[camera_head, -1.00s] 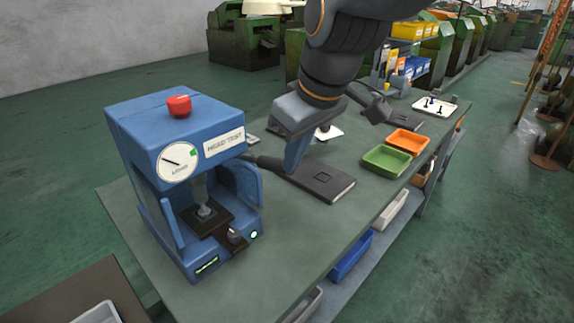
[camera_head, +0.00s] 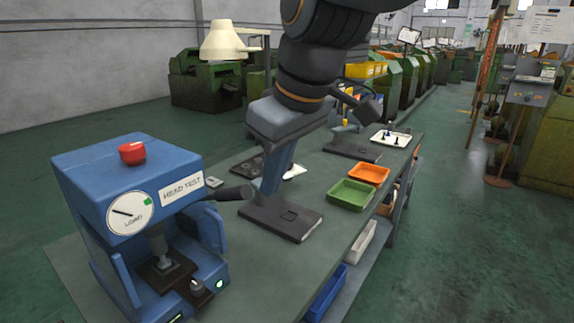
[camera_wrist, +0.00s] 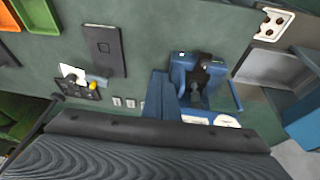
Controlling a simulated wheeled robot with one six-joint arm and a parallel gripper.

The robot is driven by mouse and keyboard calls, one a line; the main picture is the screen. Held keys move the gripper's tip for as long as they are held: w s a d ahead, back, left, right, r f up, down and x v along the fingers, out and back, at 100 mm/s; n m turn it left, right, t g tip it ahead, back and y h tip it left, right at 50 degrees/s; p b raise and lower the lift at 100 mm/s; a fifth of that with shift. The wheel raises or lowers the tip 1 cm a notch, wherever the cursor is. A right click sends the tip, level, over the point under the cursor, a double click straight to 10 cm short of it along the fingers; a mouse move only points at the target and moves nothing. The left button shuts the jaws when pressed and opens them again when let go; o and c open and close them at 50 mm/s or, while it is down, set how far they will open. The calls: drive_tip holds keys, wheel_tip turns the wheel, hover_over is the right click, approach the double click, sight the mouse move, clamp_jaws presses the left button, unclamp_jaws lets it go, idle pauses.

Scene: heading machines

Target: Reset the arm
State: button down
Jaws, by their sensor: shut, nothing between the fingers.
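My gripper (camera_head: 269,192) hangs from my arm over the workbench in the head view, to the right of the blue head test machine. Its fingers are together and hold nothing. The fingertips overlap the dark flat block (camera_head: 284,219) in the picture; I cannot tell how far above it they are. In the wrist view the finger (camera_wrist: 160,95) points toward the bench (camera_wrist: 145,60).
The blue head test machine (camera_head: 120,190) with a red button (camera_head: 132,153) stands at the left. A green tray (camera_head: 350,195), an orange tray (camera_head: 369,174) and a white tray (camera_head: 391,139) line the bench's right side. A cream lamp (camera_head: 228,42) rises behind.

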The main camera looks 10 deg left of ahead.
drive_tip(key=w+d+f+m+h, duration=0.1)
drive_tip(key=w+d+f+m, duration=0.15)
drive_tip(key=d+f, duration=0.4)
drive_tip(key=w+d+f+m+h, duration=0.1)
drive_tip(key=w+d+f+m, duration=0.15)
drive_tip(key=d+f, duration=0.45)
drive_tip(key=s+d+f+m+g, duration=0.1)
drive_tip(key=s+d+f+m, duration=0.2)
drive_tip(key=d+f, duration=0.2)
drive_tip(key=s+d+f+m+g+h, duration=0.1)
drive_tip(key=s+d+f+m, duration=0.2)
drive_tip(key=d, duration=0.6)
drive_tip(key=shift+d+f+m, duration=0.25)
drive_tip(key=shift+f+m, duration=0.25)
drive_tip(key=shift+f, duration=0.35)
